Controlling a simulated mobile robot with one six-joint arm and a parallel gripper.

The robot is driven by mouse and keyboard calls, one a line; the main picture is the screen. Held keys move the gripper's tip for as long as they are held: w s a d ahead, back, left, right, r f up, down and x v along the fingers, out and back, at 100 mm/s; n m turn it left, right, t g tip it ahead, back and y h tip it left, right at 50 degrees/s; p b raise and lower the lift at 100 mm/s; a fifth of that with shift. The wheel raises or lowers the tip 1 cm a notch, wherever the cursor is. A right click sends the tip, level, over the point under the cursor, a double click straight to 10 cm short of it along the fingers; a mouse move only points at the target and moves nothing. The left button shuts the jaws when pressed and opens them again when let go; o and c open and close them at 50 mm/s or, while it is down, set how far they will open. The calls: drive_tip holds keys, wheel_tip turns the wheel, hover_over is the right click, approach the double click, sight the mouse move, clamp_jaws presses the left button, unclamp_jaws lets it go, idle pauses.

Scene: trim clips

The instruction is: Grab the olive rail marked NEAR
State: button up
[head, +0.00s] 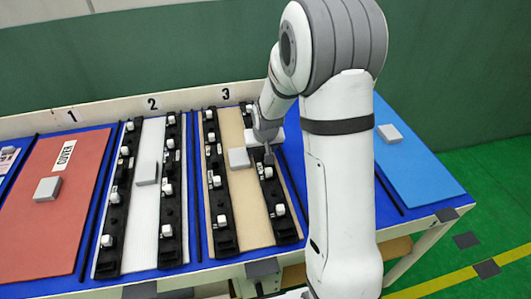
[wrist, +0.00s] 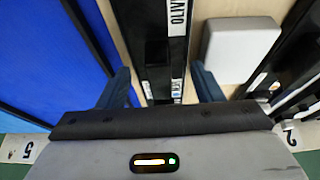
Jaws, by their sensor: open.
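My gripper (head: 268,152) is over the right-hand black rail (head: 275,205) on the tan board in bay 3. In the wrist view my gripper (wrist: 163,88) is open, its two dark fingers on either side of a black rail (wrist: 165,55) and apart from it. A white label on this rail shows letters that seem to begin "OLIV". The word NEAR cannot be read in either view. The rail carries white clips along its length in the head view. My arm hides part of its upper end. The rail's lower end in the wrist view is hidden by my gripper body.
A grey block (head: 238,157) lies on the tan board (head: 253,215), left of the rail; it also shows in the wrist view (wrist: 240,50). Another black rail (head: 220,190) lies left of the block. Bay 2 has a white board (head: 145,220) with two rails. A blue board (head: 420,165) is right.

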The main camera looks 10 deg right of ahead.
drive_tip(key=shift+c, duration=0.2)
drive_tip(key=c, duration=0.8)
